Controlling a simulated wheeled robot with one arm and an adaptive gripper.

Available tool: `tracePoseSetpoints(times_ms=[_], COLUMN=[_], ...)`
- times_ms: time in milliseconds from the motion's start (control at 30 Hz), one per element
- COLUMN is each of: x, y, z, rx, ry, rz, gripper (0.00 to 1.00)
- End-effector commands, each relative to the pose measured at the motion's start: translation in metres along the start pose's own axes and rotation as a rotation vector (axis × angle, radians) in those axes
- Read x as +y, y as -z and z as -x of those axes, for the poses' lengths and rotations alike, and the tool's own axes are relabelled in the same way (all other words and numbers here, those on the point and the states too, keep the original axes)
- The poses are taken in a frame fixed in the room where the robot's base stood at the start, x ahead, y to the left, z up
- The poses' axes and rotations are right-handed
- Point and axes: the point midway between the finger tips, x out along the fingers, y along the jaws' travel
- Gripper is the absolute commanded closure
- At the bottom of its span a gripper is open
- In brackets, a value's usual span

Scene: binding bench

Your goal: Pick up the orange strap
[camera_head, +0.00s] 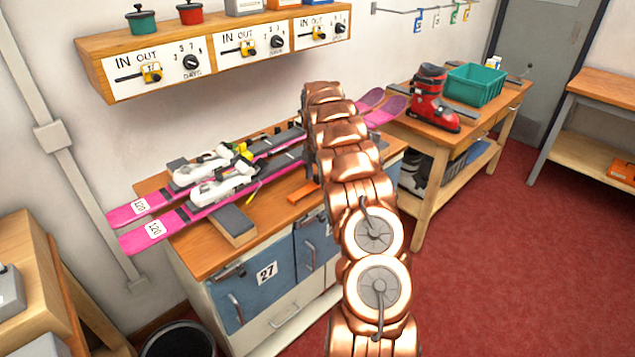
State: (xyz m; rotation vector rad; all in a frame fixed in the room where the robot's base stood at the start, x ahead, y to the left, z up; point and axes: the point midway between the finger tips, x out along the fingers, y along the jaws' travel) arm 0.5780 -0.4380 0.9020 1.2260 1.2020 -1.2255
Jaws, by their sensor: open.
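An orange strip (304,194), which looks like the orange strap, lies on the wooden top of the binding bench (206,259), in front of the skis. Its right end is close to my copper-coloured arm in the picture and may be partly hidden by it. My arm rises through the middle of the view and covers part of the bench. My gripper does not show; it is hidden behind the arm or out of view, so its place relative to the strip cannot be told.
Two pink skis (152,232) with white bindings lie across the bench and overhang its left end. A grey block (233,222) sits at the front edge. A red ski boot (430,100) and green crate (477,84) stand on the right table. A control shelf (220,47) hangs above.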

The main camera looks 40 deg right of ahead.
Motion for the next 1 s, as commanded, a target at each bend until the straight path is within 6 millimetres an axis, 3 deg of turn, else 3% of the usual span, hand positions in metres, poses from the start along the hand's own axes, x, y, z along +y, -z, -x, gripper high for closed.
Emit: tracePoseSetpoints(times_ms=[100,700,1000], x=[0.0003,0.0005,0.0005], y=[-0.0002,0.0000,0.0001], z=[0.0004,0.0004,0.0002], rx=[-0.001,-0.001,0.000], ry=[-0.001,-0.001,-0.001], rz=[0.000,0.000,0.000], gripper=[0.38,1.00,1.00])
